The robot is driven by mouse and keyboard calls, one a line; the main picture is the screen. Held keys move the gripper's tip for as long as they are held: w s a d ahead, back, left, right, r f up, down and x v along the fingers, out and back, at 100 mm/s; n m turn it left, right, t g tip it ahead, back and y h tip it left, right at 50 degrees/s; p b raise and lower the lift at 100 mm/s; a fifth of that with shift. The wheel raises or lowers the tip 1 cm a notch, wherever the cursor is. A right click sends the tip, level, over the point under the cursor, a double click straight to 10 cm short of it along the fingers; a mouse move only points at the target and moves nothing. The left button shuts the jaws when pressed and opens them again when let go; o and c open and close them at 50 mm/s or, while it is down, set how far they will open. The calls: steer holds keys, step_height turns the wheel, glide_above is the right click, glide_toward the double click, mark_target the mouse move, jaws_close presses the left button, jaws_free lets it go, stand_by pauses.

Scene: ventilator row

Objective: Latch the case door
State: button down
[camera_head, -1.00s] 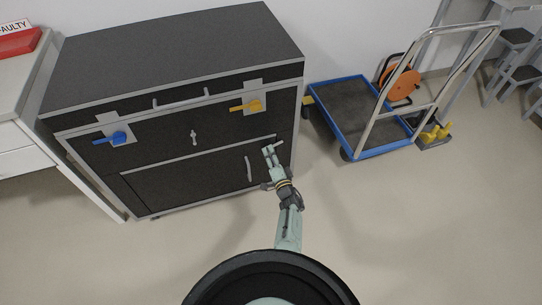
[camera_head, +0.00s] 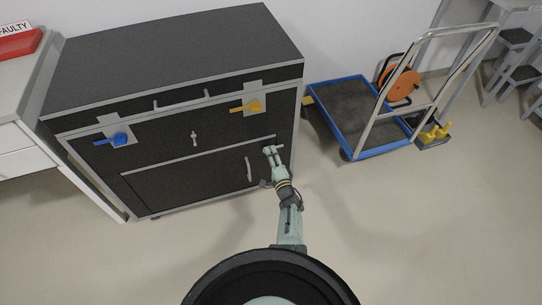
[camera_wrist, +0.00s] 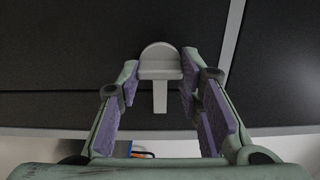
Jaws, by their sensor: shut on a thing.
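The black equipment case (camera_head: 165,62) has a lower door (camera_head: 185,183) with a vertical pale handle (camera_head: 249,168). The door looks flush or nearly so; I cannot tell whether a small gap remains. A small grey turn latch (camera_head: 280,147) sits near the door's upper right corner and sticks out to the right of my fingers. My gripper (camera_head: 270,150) is at the latch, shut on it. In the wrist view the latch (camera_wrist: 160,64) has a rounded head and a narrow stem between my fingertips (camera_wrist: 158,80). My fingers partly hide the latch in the head view.
A blue lever (camera_head: 117,139), a yellow lever (camera_head: 252,106) and a small grey knob (camera_head: 194,138) are on the case front above the door. A blue-edged trolley (camera_head: 352,115) stands to the right. A white cabinet (camera_head: 22,135) is at left. The front floor is clear.

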steer(key=c, duration=1.1)
jaws_free()
steer(key=shift+s, duration=0.1)
steer(key=v, duration=1.1)
steer(key=shift+s+d, duration=0.15)
steer(key=shift+s, duration=0.2)
